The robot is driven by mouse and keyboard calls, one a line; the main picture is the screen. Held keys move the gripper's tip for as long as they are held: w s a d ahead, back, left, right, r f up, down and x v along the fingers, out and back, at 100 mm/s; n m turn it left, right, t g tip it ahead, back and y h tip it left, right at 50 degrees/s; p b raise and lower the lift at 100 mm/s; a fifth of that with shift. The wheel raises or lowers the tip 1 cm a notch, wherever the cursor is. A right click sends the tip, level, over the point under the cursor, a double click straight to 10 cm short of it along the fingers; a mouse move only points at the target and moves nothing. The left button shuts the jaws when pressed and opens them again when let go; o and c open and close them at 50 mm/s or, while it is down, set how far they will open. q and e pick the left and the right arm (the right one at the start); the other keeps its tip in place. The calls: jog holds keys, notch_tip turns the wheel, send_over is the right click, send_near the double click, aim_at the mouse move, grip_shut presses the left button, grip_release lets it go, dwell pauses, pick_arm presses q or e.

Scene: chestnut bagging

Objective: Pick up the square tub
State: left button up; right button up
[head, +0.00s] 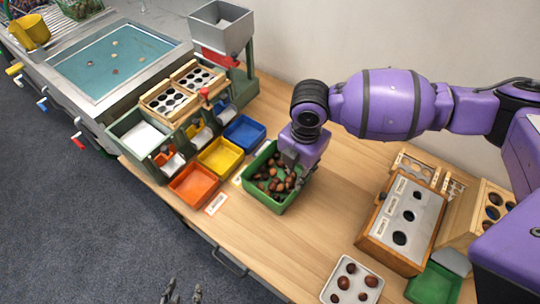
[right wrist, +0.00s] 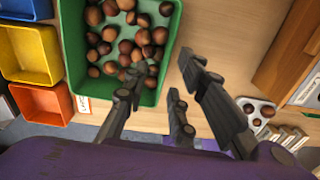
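The green square tub (head: 261,198) stands on the wooden table with many brown chestnuts (head: 272,180) in it. In the right wrist view the tub (right wrist: 70,42) fills the upper left. My right gripper (head: 292,170) is at the tub's right side, pointing down. In the right wrist view its fingers (right wrist: 164,76) are spread, some over the tub's inside and some outside its right wall. I cannot tell whether they touch the wall. My left gripper (head: 183,292) shows only its fingertips at the bottom edge of the head view, apart and empty, away from the tub.
Orange (head: 194,186), yellow (head: 221,157) and blue (head: 244,133) bins stand left of the tub. A wooden box with holes (head: 403,222) and a white tray of chestnuts (head: 337,290) lie to the right. The table between is clear.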

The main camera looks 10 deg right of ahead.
jog(key=f, duration=0.2)
send_over(297, 196)
notch_tip(297, 196, down, 5)
jog(key=shift+w, duration=0.1)
grip_shut()
jog(key=shift+r, duration=0.1)
